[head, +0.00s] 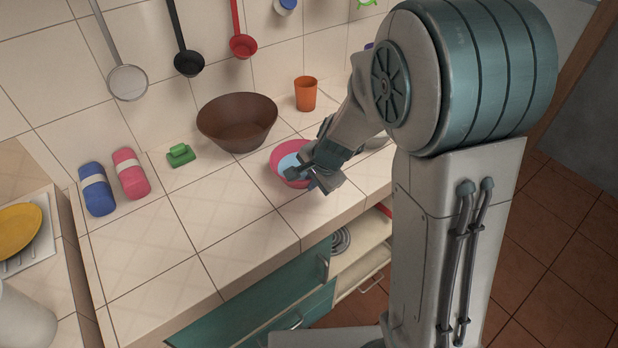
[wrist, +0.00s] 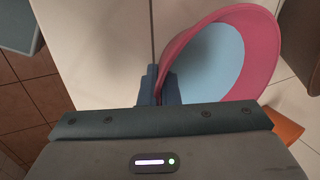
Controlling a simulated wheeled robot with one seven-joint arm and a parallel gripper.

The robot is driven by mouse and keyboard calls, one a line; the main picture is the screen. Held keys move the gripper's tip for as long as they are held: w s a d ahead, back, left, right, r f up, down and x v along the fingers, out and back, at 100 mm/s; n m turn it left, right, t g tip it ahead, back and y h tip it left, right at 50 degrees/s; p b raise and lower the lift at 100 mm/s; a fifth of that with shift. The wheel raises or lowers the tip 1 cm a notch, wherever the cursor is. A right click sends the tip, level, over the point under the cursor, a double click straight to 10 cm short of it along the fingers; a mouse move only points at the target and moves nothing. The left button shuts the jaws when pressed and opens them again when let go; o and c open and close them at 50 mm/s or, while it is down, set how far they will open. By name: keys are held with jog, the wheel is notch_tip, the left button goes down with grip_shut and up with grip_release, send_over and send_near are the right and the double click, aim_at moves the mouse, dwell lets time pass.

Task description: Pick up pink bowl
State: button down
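The pink bowl (head: 279,158) with a light blue inside sits near the right end of the tiled counter, or just above it; I cannot tell which. My gripper (head: 297,173) is at the bowl and hides part of it. In the wrist view, the bowl (wrist: 262,45) fills the upper right. The fingers of my gripper (wrist: 160,86) are close together at the bowl's left rim, one on each side of it, and look shut on the rim.
A large brown bowl (head: 237,124) stands left of the pink bowl, and an orange cup (head: 305,94) behind it. A green item (head: 180,155), a pink bottle (head: 131,174) and a blue bottle (head: 96,189) are further left. The counter's front is clear.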

notch_tip(320, 180, up, 4)
jog(key=shift+w+p, duration=0.1)
jog(key=shift+p, duration=0.55)
jog(key=s+d+r+b, duration=0.1)
jog(key=d+r, duration=0.5)
jog(key=d, duration=0.5)
jog(key=shift+s+d+r+b, duration=0.3)
jog(key=shift+r, duration=0.05)
jog(key=shift+f, duration=0.1)
